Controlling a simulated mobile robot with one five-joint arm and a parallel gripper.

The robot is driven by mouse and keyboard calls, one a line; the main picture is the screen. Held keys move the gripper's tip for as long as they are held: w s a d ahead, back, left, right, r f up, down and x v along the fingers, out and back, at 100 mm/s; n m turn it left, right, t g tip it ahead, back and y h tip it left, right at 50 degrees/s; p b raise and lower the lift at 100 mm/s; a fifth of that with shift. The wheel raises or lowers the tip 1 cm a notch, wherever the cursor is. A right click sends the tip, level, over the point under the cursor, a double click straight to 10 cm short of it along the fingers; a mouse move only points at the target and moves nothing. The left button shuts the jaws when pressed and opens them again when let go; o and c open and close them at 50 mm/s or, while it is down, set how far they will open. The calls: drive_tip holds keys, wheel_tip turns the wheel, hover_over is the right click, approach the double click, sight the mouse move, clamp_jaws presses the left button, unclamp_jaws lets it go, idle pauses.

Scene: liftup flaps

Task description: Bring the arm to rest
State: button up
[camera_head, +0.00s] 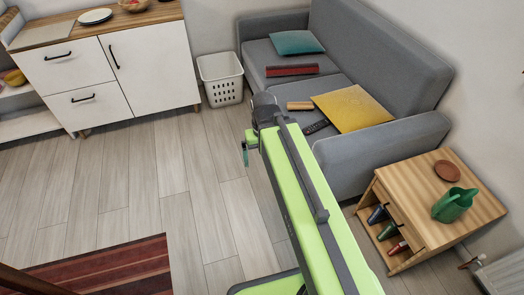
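My lime-green arm (305,190) reaches from the bottom of the view up toward the sofa. Its dark end joint (264,108) shows in front of the sofa's near left side. I cannot make out anything held.
A grey sofa (385,45) with cushions stands behind the arm. A white basket (221,80) and a white cabinet (150,65) stand at the back left. A wooden side table (415,185) with a green watering can (454,205) is at right. Floor at left is clear beyond a red rug (110,270).

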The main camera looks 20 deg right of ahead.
wheel_tip(320, 180, up, 19)
drive_tip(key=p, duration=1.8)
drive_tip(key=shift+p, duration=0.4)
drive_tip(key=shift+w+f+b, duration=0.1)
drive_tip(key=shift+f+b, duration=0.25)
drive_tip(key=shift+c, duration=0.3)
